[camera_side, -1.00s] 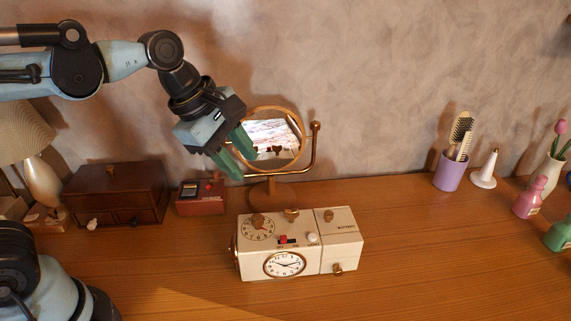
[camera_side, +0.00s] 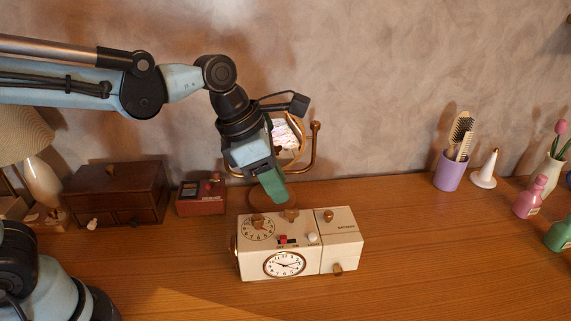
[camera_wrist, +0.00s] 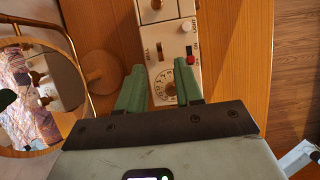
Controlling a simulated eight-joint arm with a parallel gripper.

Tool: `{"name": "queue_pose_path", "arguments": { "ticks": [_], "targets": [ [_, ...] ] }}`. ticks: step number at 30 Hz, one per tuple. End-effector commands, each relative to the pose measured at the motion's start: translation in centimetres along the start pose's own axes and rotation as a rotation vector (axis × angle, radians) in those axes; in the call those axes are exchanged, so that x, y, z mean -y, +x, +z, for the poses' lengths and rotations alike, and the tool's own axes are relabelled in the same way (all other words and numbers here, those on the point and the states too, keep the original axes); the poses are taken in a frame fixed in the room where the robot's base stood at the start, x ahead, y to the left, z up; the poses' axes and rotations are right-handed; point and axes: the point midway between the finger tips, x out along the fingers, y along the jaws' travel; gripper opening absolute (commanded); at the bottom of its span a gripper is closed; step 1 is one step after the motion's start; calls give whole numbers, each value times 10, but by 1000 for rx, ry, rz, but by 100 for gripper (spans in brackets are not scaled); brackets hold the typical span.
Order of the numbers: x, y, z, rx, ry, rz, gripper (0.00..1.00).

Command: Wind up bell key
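A cream clock box (camera_side: 305,262) stands on the wooden table, with a round clock face on its front. Its top has a dial (camera_side: 258,230) with a brass knob, another brass knob (camera_side: 290,214) near the back edge, and a red switch. In the wrist view, lettering that looks like "BELL" (camera_wrist: 159,51) is beside a dark knob. I cannot tell which brass part is the bell key. My gripper (camera_side: 274,196) points down above the back of the box's top, apart from it. In the wrist view its green fingers (camera_wrist: 160,70) are spread, with the dial between them and nothing held.
A round mirror on a brass stand (camera_side: 313,150) is close behind my gripper. A dark red box (camera_side: 200,204) and a wooden drawer chest (camera_side: 115,193) stand to the left. A purple cup with brushes (camera_side: 450,172) is far right. The table right of the clock is clear.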

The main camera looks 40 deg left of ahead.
Motion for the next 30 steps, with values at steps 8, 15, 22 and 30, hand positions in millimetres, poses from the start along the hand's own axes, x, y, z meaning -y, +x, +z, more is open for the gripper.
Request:
{"name": "queue_pose_path", "arguments": {
  "ticks": [8, 15, 22, 30],
  "targets": [
    [0, 40, 0, 1, 2, 0, 35],
    [0, 58, 0, 1, 1, 0, 35],
    [0, 61, 0, 1, 1, 0, 35],
    [0, 60, 0, 0, 1, 0, 12]
  ]
}}
